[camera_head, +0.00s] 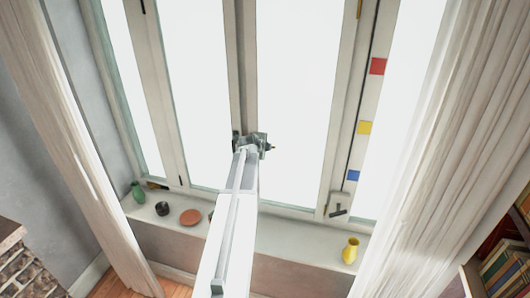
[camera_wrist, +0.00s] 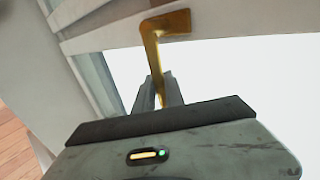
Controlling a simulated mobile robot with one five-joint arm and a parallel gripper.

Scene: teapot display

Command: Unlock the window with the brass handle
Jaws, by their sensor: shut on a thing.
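The brass handle (camera_wrist: 168,24) is an L-shaped lever against the white window frame (camera_wrist: 235,22) in the wrist view. Its short arm runs across the frame and its long arm comes down toward my gripper. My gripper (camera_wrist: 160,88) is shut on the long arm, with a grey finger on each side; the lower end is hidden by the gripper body. In the head view my gripper (camera_head: 252,141) is at the middle post of the window (camera_head: 297,80). Only a small brass tip shows there, just right of the gripper. The window panes look closed.
The sill (camera_head: 300,235) carries a green vase (camera_head: 138,192), a dark cup (camera_head: 162,209), a reddish dish (camera_head: 191,217) and a yellow vase (camera_head: 350,250). A dark lever (camera_head: 338,211) sits at the lower right frame. Curtains (camera_head: 455,130) hang at both sides; a bookshelf (camera_head: 505,270) stands right.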

